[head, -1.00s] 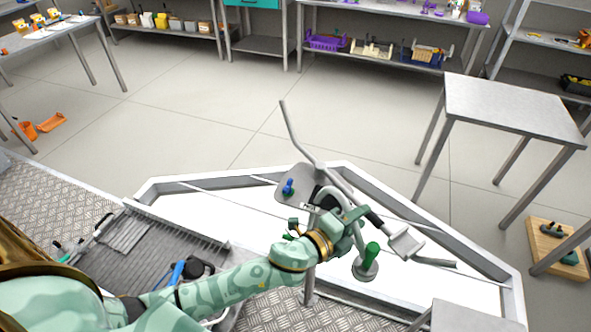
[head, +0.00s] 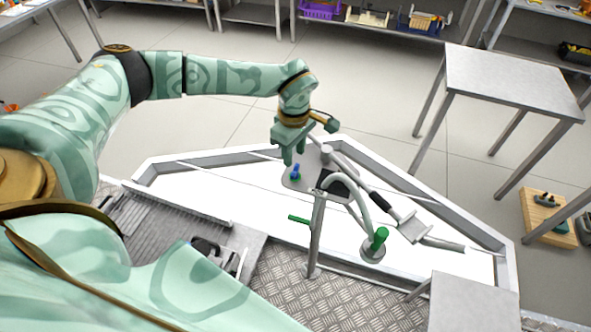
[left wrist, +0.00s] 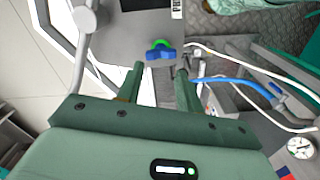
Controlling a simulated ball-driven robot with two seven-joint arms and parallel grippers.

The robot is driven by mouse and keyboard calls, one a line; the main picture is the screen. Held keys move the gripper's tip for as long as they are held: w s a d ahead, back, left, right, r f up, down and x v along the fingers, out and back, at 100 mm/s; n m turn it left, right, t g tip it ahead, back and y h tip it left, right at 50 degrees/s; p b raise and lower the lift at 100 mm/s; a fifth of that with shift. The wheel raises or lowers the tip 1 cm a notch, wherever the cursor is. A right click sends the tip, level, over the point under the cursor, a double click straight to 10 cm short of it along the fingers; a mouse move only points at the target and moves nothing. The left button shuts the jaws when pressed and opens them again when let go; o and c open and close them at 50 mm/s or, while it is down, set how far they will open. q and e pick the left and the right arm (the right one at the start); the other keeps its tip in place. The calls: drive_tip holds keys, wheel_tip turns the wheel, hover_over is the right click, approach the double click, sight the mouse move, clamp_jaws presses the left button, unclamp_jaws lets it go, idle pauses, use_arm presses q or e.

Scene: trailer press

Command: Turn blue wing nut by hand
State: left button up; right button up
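The blue wing nut (head: 295,172) sits on a grey plate (head: 299,184) at the upper end of the metal frame. In the left wrist view the wing nut (left wrist: 160,54) lies just beyond the fingertips, roughly between them, with a green part behind it. My left gripper (head: 294,161) points down over it in the head view. In the left wrist view the gripper (left wrist: 159,68) is open, its two fingers apart and nothing between them. Whether a fingertip touches the nut I cannot tell. My right gripper does not show.
A grey post (head: 315,235) with a green handle stands below the plate. A green-topped disc (head: 379,240) and a black-gripped lever (head: 380,202) lie to its right. A metal table (head: 510,85) stands at right. In the left wrist view, a blue cable (left wrist: 235,82) runs at right.

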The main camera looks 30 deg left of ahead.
sight(295, 169)
use_arm(q)
drive_tip(key=shift+f+m+b, duration=0.15)
drive_tip(key=shift+m+b, duration=0.15)
drive_tip(key=shift+m, duration=0.4)
drive_tip(key=m+b, duration=0.2)
drive_tip(key=m, duration=0.4)
drive_tip(key=m+b, duration=0.3)
drive_tip(key=m, duration=0.3)
drive_tip(key=shift+d+f+m+b, duration=0.1)
drive_tip(key=shift+f+m+b, duration=0.1)
drive_tip(key=shift+m+b, duration=0.15)
drive_tip(key=shift+f+m, duration=0.25)
drive_tip(key=shift+f+b, duration=0.65)
drive_tip(key=shift+f, duration=2)
